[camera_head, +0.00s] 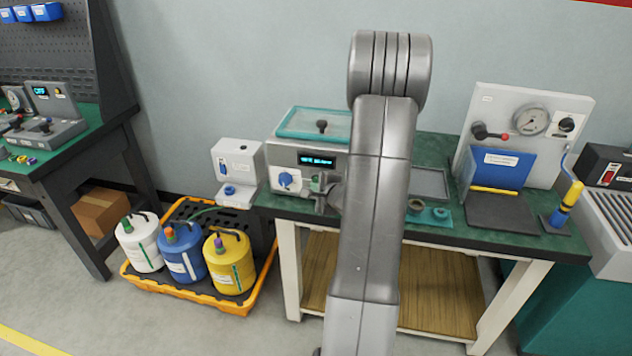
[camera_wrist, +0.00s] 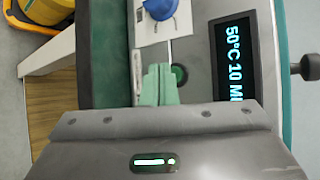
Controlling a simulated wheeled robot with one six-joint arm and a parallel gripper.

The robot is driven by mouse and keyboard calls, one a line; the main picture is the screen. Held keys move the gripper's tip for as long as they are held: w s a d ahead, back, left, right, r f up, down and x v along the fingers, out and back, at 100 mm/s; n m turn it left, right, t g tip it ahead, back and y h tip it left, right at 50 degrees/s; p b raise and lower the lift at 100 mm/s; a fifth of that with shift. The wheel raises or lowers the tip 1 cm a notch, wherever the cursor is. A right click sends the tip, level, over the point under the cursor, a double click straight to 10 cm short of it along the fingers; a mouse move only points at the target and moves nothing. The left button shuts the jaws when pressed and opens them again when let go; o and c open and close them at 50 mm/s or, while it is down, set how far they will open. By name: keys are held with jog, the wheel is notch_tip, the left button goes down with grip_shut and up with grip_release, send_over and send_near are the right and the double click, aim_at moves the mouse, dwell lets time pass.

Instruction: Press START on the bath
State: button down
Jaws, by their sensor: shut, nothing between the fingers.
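The bath is a white box with a teal lid (camera_head: 298,122), standing on the green bench. Its front has a lit display (camera_head: 317,159) and a blue knob (camera_head: 285,180). In the wrist view the display (camera_wrist: 236,58) reads "50°C 10 MI", cut off by my gripper's body, and the blue knob (camera_wrist: 160,8) is at the top. A round dark green button (camera_wrist: 180,75) is right beside my fingertips, partly hidden by them; its label cannot be read. My gripper (camera_wrist: 160,72) is shut and empty, its pale green fingers pointing at the panel. I cannot tell whether they touch it.
A white unit (camera_head: 235,168) stands left of the bath. Below, a yellow spill tray (camera_head: 140,280) holds white, blue and yellow jugs. Right on the bench are small teal parts (camera_head: 440,213) and a gauge panel (camera_head: 540,150). My arm covers the bath's right part.

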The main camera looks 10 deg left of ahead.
jog(key=shift+w, duration=0.35)
jog(key=shift+w+b, duration=0.3)
jog(key=shift+w, duration=0.05)
dwell(0.6)
jog(key=shift+s, duration=0.15)
jog(key=shift+s+b, duration=0.65)
jog(key=shift+b, duration=0.2)
jog(key=s+b, duration=0.3)
jog(key=s, duration=0.2)
jog(key=shift+a+b, duration=0.1)
jog(key=shift+b, duration=0.2)
jog(key=shift+w, duration=0.1)
